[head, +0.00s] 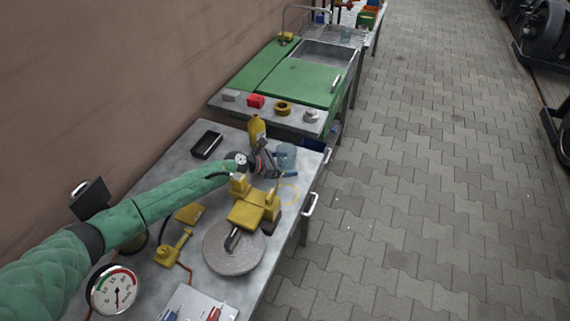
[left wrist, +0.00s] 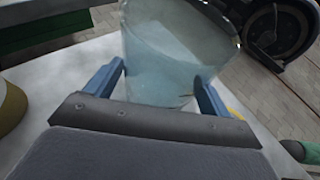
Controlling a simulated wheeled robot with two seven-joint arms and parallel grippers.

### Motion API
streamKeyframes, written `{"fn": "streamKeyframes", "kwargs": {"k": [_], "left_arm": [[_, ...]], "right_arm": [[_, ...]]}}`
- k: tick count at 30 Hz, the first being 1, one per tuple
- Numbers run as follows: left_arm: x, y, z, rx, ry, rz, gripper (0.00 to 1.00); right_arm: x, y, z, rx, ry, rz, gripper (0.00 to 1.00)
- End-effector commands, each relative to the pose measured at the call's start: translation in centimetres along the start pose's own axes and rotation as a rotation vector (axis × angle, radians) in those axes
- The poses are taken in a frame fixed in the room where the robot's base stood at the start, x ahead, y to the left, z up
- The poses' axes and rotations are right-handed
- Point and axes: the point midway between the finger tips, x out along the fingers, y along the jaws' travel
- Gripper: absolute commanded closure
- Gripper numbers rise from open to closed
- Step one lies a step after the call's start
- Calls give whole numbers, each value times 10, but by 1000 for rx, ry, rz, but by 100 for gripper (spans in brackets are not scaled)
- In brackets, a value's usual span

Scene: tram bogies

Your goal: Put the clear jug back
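A clear, bluish jug (head: 286,155) stands near the right edge of the grey workbench (head: 190,165). My left gripper (head: 279,160) reaches it from the left, low over the bench, with its blue fingers spread to either side of the jug. In the left wrist view the jug (left wrist: 170,55) rises between the two blue fingers (left wrist: 160,85). The fingers look open around it; I cannot tell whether either one touches the glass. My right gripper is not in view.
A yellow bottle (head: 257,130) stands just behind my gripper. A yellow device (head: 250,208) and a round grey disc (head: 233,248) lie in front. A black box (head: 207,145) sits at the back. A green-topped sink unit (head: 300,82) stands beyond. The paved floor (head: 430,180) is clear.

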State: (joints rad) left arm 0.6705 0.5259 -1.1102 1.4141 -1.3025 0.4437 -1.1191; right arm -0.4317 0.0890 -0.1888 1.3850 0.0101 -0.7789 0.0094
Motion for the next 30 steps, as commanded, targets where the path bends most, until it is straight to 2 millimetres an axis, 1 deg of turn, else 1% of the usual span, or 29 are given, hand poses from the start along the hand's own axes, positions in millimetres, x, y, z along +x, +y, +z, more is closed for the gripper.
{"fn": "streamKeyframes", "kwargs": {"k": [11, 14, 17, 21, 24, 26, 30], "left_arm": [[-1, 0, 2, 0, 0, 0, 12], [-4, 0, 3, 0, 1, 1, 12], [-21, 1, 3, 0, 1, 1, 12], [-48, 0, 2, 0, 2, 1, 12], [-68, 0, 2, 1, 1, 1, 12], [-79, 0, 2, 0, 1, 1, 12], [-100, 0, 2, 0, 0, 0, 12]], "right_arm": [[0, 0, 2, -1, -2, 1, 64], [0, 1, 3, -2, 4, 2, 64], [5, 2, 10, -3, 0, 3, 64], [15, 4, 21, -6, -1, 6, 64], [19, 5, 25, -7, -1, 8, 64], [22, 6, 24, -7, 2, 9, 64], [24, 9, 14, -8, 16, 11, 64]]}}
